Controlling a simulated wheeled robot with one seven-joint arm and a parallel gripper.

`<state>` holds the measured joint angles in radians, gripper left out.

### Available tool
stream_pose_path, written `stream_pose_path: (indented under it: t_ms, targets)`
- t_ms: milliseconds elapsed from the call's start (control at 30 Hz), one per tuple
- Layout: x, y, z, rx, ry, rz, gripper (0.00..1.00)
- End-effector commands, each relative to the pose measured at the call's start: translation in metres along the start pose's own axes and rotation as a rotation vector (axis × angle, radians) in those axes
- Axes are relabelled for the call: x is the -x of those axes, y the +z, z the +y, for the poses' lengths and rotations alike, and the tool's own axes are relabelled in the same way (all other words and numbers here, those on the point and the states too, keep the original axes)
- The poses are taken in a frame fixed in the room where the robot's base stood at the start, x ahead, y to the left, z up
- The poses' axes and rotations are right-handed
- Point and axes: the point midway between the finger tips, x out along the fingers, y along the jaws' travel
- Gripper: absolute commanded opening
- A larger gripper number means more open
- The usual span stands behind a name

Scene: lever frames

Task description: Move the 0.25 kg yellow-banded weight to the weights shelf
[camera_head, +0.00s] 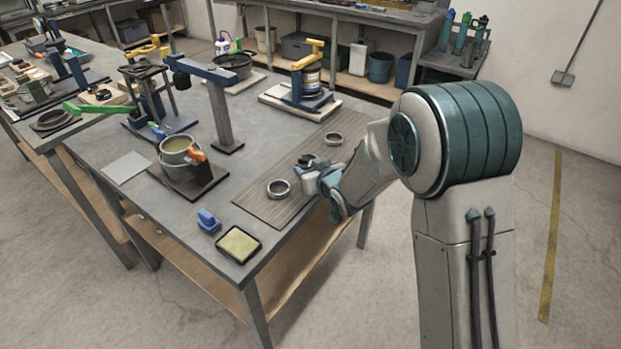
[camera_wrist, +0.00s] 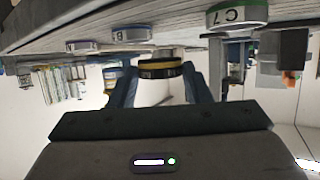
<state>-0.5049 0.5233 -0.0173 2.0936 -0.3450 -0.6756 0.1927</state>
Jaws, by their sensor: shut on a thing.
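In the wrist view, which looks upside down, the yellow-banded weight (camera_wrist: 160,68) is a short dark disc with a yellow band. It sits between the two fingers of my gripper (camera_wrist: 159,78), which is shut on it. In the head view my gripper (camera_head: 313,176) is low over the grooved board (camera_head: 262,206) at the table's right edge; the held weight is hard to make out there. I cannot tell whether it touches the board. No shelf is clearly marked as the weights shelf.
Round weights stand on the board: one in front (camera_head: 278,188), one behind (camera_head: 334,139). The wrist view shows green-banded (camera_wrist: 237,18), blue-banded (camera_wrist: 132,34) and purple-banded (camera_wrist: 83,46) ones. A pot (camera_head: 176,152) and a grey post (camera_head: 222,115) stand farther left.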

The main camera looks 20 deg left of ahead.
Motion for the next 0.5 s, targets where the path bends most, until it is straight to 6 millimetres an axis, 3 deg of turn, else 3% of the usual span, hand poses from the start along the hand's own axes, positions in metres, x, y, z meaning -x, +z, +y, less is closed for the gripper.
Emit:
stream_pose_path:
  t_ms: [167, 500]
  targets:
    - [-0.009, 0.003, 0.001, 0.001, -0.001, 0.001, 0.22]
    - [-0.022, 0.037, 0.001, 0.002, -0.001, 0.001, 0.22]
